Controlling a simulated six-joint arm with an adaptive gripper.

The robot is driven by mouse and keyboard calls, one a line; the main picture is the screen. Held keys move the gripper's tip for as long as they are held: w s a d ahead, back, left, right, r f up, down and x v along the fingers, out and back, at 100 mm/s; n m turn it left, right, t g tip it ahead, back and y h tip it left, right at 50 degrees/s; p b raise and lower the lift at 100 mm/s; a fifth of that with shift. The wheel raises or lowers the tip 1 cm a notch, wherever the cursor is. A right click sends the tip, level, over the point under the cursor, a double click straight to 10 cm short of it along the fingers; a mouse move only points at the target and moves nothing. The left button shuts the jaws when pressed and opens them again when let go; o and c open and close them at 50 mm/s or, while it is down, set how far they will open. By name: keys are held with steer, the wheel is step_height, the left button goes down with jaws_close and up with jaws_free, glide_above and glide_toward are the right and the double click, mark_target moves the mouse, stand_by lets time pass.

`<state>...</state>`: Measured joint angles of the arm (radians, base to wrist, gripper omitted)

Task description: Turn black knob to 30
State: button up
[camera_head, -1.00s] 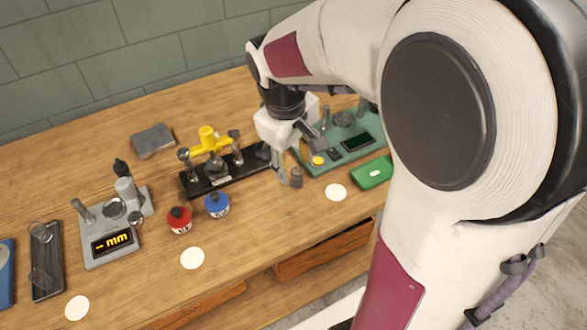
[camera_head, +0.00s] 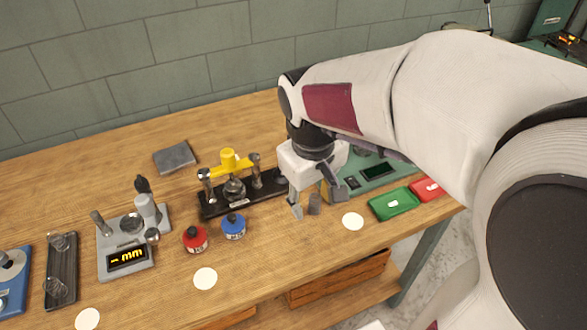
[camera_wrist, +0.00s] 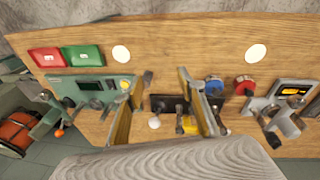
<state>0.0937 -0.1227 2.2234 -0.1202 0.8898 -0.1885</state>
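My gripper (camera_head: 305,207) points down over the bench, between the black stand with the yellow handle and the green instrument. Its two fingers are apart with nothing between them; they also show in the wrist view (camera_wrist: 166,80). The green instrument (camera_head: 384,184) carries a dark display (camera_head: 378,171). A small dark piece (camera_head: 352,182) at its front left may be the black knob; the matching piece (camera_wrist: 110,84) shows beside the display in the wrist view. My gripper is apart from it. No scale number is readable, and my arm hides part of the instrument.
The black stand (camera_head: 209,211) has a yellow handle (camera_head: 229,161). A grey gauge (camera_head: 109,270) reads "– mm". Green (camera_head: 393,204) and red (camera_head: 427,189) trays lie at the right. The front strip is mostly clear.

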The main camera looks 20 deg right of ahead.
steer(key=shift+d, duration=0.1)
